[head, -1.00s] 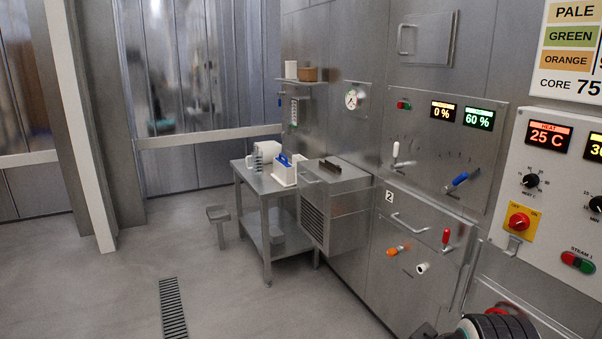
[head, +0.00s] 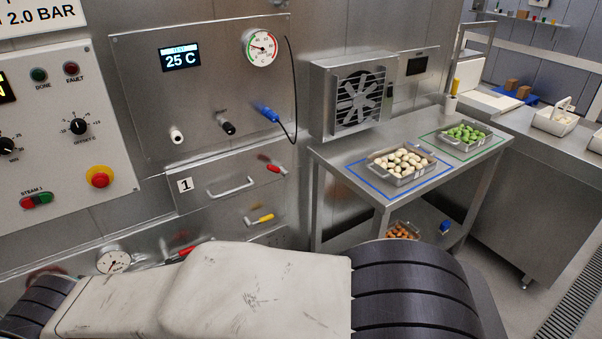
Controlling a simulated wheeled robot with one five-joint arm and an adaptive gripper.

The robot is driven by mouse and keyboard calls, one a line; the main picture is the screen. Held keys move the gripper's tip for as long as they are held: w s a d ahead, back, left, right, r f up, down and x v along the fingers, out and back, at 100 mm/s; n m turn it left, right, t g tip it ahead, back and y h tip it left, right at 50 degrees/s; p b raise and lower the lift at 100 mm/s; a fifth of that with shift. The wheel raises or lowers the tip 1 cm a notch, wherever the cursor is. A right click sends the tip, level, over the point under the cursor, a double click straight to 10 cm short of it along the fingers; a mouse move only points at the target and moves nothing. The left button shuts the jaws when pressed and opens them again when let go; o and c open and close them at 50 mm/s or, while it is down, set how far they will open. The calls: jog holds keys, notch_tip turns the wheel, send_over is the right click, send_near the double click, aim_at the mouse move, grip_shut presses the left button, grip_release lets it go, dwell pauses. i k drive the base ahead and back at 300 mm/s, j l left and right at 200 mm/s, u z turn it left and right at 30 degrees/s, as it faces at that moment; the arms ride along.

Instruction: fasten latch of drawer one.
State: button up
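Drawer one, marked by a "1" plate (head: 185,185), is in the wall unit in the head view, with a horizontal bar handle (head: 231,187) on its front. A red-handled lever (head: 273,168) sits at the upper right corner of this front and looks like its latch; I cannot tell whether it is fastened. A yellow-handled lever (head: 261,219) lies lower, and another red-handled lever (head: 180,252) is further down left. The drawer front looks about flush with the wall. My pale arm with black ribbed joints fills the foreground below; my gripper is not visible.
Above the drawer is a panel with a 25 C display (head: 180,57), knobs and a blue-tipped cable plug (head: 266,113).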

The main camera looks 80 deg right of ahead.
aim_at(277, 169)
jog(key=z, duration=2.7)
